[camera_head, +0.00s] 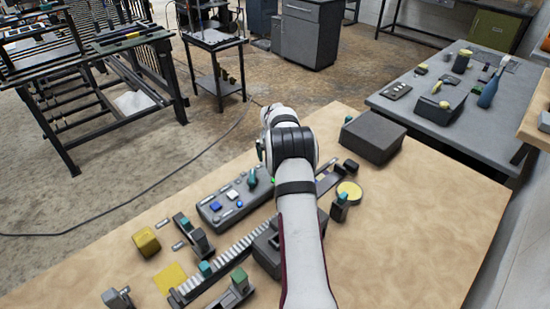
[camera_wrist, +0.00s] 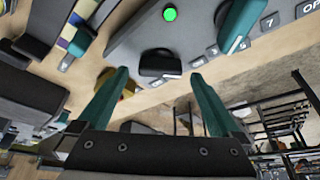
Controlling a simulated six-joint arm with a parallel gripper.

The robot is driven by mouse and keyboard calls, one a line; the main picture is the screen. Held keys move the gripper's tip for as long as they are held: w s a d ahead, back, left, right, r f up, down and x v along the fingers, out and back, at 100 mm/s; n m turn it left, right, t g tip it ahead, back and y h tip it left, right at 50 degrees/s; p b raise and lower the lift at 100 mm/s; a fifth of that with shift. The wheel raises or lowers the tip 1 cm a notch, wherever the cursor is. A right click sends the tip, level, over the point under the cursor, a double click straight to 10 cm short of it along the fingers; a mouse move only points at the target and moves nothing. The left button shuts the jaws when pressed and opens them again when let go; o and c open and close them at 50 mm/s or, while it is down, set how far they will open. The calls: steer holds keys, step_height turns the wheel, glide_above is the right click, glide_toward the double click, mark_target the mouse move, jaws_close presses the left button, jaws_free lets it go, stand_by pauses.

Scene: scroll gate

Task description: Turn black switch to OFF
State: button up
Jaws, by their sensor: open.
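The black switch (camera_wrist: 160,62) shows in the wrist view as a dark rounded block near the edge of a grey panel (camera_wrist: 130,40). A lit green lamp (camera_wrist: 169,14) is on the panel close to it. My gripper (camera_wrist: 160,75) has two teal fingers spread apart with nothing between them. In the picture the switch appears between the fingertips; I cannot tell how far beyond them it is. In the head view, my arm hides the gripper and the switch, while part of the grey panel (camera_head: 215,209) shows left of the arm.
A teal lever (camera_wrist: 241,22) stands on the panel near the right finger. A ribbed track (camera_head: 237,252), a yellow cube (camera_head: 146,241) and a dark box (camera_head: 373,137) are on the wooden table (camera_head: 420,230). The table's right part is clear.

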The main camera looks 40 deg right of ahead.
steer(key=shift+w+d+f, duration=0.15)
steer(key=shift+f, duration=0.35)
steer(key=c, duration=1.3)
steer(key=shift+m, duration=0.3)
steer(key=m+g, duration=0.1)
steer(key=m, duration=0.1)
steer(key=m+h, duration=0.1)
steer(key=m, duration=0.1)
steer(key=shift+w+m+g, duration=0.15)
steer(key=shift+m+g, duration=0.15)
steer(key=shift+g, duration=0.1)
steer(key=shift+w+m+g, duration=0.1)
steer(key=shift+m+g, duration=0.9)
steer(key=shift+m, duration=1.6)
